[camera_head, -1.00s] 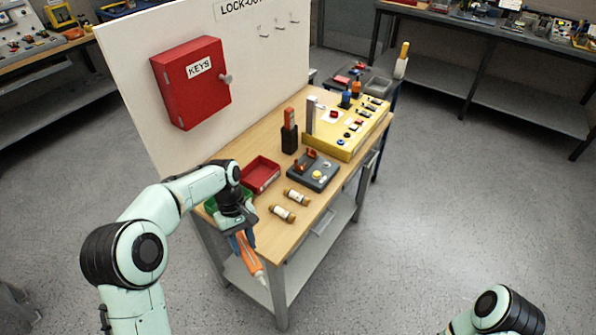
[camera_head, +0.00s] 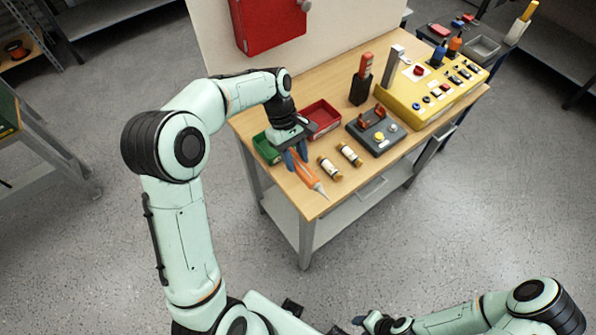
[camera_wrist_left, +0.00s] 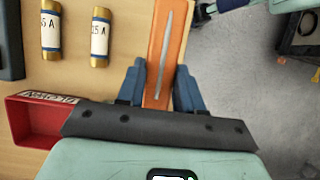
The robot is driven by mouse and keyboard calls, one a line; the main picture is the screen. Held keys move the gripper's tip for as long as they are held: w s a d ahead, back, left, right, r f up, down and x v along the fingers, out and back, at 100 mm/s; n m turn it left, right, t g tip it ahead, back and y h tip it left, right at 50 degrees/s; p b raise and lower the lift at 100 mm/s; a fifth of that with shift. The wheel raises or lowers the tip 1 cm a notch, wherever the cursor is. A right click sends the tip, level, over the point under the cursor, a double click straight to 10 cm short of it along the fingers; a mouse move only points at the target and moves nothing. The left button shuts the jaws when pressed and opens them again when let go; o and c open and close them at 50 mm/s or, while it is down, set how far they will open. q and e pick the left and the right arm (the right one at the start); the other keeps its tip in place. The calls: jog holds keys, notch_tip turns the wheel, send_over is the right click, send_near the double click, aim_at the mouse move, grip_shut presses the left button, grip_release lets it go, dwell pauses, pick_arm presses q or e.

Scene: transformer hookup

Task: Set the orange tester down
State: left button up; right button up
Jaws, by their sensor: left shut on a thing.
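The orange tester (camera_head: 308,174) has a pale pointed tip and shows over the front left part of the wooden workbench (camera_head: 313,202), its tip near the front edge. I cannot tell whether it touches the top. My left gripper (camera_head: 297,160) is shut on it. In the left wrist view the tester (camera_wrist_left: 165,50) runs between the blue fingers (camera_wrist_left: 160,88), with a thin grey probe along it. Its rear end is hidden by the gripper. My right gripper (camera_head: 372,322) is at the bottom edge, small and dark, its fingers unclear.
Two fuses (camera_head: 330,167) (camera_head: 350,154) lie close right of the tester. A green bin (camera_head: 264,150) and a red bin (camera_head: 322,117) stand behind it. A grey switch block (camera_head: 376,132), a red-and-black tester stand (camera_head: 361,85) and a yellow panel (camera_head: 430,90) are farther right.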

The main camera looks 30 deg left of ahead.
pick_arm(q)
notch_tip(320, 180, down, 7)
jog(key=shift+f, duration=0.2)
jog(key=shift+b, duration=0.3)
jog(key=o, duration=1)
jog(key=shift+f, duration=0.1)
jog(key=shift+o, duration=0.2)
